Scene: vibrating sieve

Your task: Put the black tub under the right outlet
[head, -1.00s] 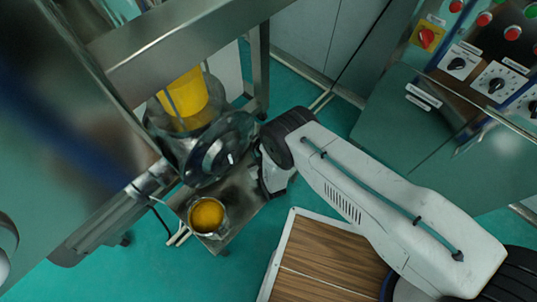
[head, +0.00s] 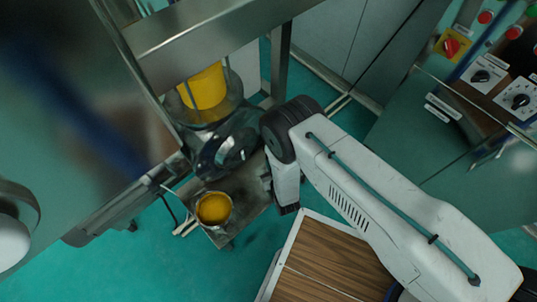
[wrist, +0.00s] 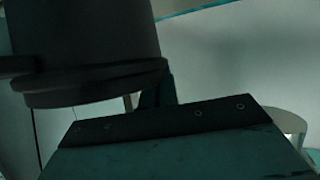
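I cannot clearly pick out the black tub. A dark, glossy round thing (head: 232,150) stands beside the machine's leg in the head view, left of my arm's end; I cannot tell whether it is the tub. In the wrist view a dark cylinder with a thick rim (wrist: 90,55) fills the upper left, close to the camera; what it is stays unclear. My gripper is near the white end link with a dark tip (head: 288,208); its fingers cannot be made out. The right outlet cannot be identified.
A yellow container (head: 204,86) stands under the steel frame (head: 200,40). A steel pot of yellow material (head: 213,208) stands on a low metal platform (head: 245,190). A wood-topped surface (head: 325,265) lies below my arm. A control panel (head: 490,75) is at upper right.

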